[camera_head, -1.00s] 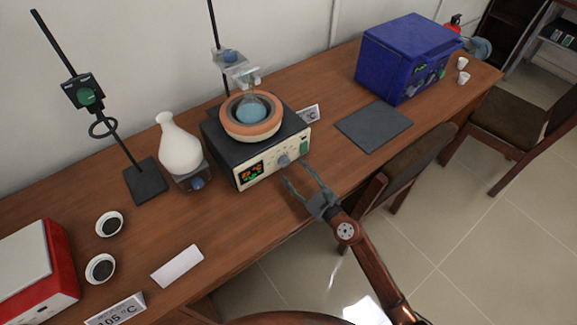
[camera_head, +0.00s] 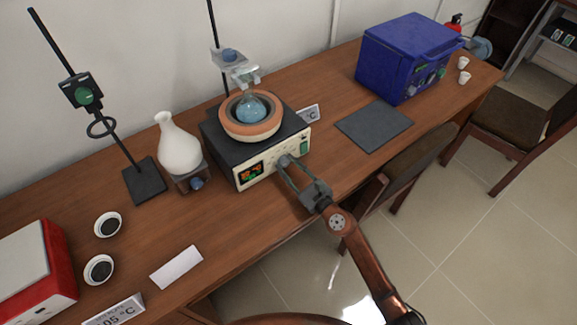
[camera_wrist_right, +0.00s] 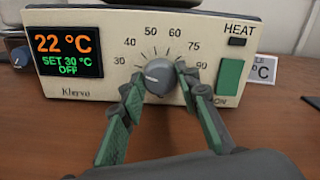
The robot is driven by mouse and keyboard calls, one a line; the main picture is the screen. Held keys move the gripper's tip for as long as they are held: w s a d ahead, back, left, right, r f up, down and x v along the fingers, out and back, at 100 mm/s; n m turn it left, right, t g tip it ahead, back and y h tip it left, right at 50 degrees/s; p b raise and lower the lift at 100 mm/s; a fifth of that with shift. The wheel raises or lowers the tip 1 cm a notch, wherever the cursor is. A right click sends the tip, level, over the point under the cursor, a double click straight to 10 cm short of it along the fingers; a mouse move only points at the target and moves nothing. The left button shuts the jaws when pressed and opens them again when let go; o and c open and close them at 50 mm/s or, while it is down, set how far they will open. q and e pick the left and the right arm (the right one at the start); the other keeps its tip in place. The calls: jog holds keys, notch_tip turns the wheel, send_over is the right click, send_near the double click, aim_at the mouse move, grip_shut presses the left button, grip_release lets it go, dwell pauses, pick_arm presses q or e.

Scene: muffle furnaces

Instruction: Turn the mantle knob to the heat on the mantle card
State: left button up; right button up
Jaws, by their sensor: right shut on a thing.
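The heating mantle (camera_head: 252,150) stands mid-table with a flask of blue liquid (camera_head: 250,110) in its orange ring. Its grey knob (camera_wrist_right: 159,76) shows in the right wrist view, its white mark pointing left, near the 30 on the dial. The display (camera_wrist_right: 63,51) reads 22 °C, SET 30 °C, OFF. My right gripper (camera_head: 290,166) is shut on the knob, with its green-padded fingers on both sides of it in the right wrist view (camera_wrist_right: 161,92). The mantle card (camera_head: 309,114) is mostly hidden behind the mantle; only "°C" is readable. My left gripper is not in view.
A green switch (camera_wrist_right: 230,78) sits right of the knob. A white flask (camera_head: 179,150) and a stand (camera_head: 146,181) are on the left. A blue furnace (camera_head: 405,58) and a dark mat (camera_head: 374,126) are on the right. A chair (camera_head: 400,170) stands at the front edge.

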jog(key=c, duration=0.4)
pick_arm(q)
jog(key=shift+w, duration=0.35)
